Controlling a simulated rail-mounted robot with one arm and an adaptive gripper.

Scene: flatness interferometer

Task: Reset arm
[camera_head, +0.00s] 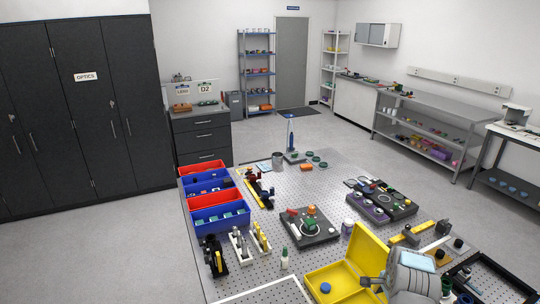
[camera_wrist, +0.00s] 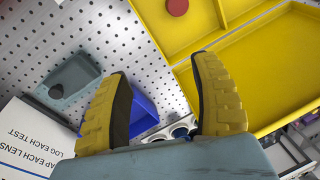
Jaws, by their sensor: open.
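My gripper (camera_wrist: 160,67) is open in the wrist view, with its two yellow ridged fingers wide apart. No object is clamped between them; the perforated table top shows through the gap. In the head view my grey arm end (camera_head: 410,278) is at the bottom right, beside the open yellow case (camera_head: 368,252); the fingers are not clear there. The yellow case (camera_wrist: 275,80) also fills the upper right of the wrist view, apart from the fingertips. A round disc lies in it, red in the wrist view (camera_wrist: 177,7) and blue in the head view (camera_head: 325,287).
A blue part (camera_wrist: 143,112) shows behind the fingers, partly hidden. A grey-blue dish (camera_wrist: 70,80) and a white printed card (camera_wrist: 30,140) lie left of them. Red and blue bins (camera_head: 221,214), black fixtures (camera_head: 307,229) and a black tray (camera_head: 490,275) crowd the table.

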